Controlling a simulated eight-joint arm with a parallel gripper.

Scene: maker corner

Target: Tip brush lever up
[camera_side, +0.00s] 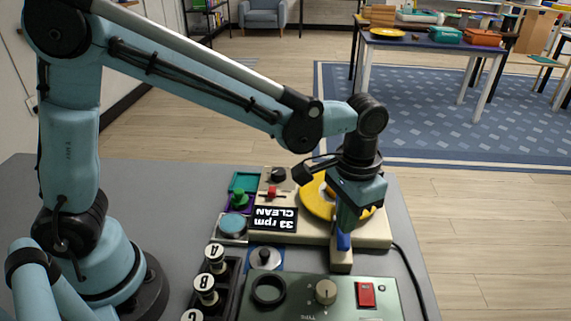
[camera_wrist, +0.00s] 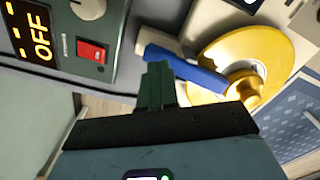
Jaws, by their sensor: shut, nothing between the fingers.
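The brush lever looks to be the blue bar (camera_wrist: 187,69) beside the yellow disc (camera_wrist: 282,43) of a cream record machine. In the wrist view it slants from a pale block at upper left down to the disc's hub. In the side view a short blue part (camera_side: 344,242) shows just below my gripper (camera_side: 345,228), and the rest is hidden. In the wrist view my gripper (camera_wrist: 156,72) has its green fingers together, empty, with the tips right by the lever. I cannot tell whether they touch it.
The cream machine (camera_side: 374,232) has a display (camera_side: 274,218) reading "33 rpm CLEAN" upside down. A green panel (camera_side: 385,297) with a red switch (camera_side: 366,294) and knob (camera_side: 326,291) stands in front. Lettered plungers (camera_side: 205,285) stand at left. A black cable (camera_side: 408,270) runs along the right.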

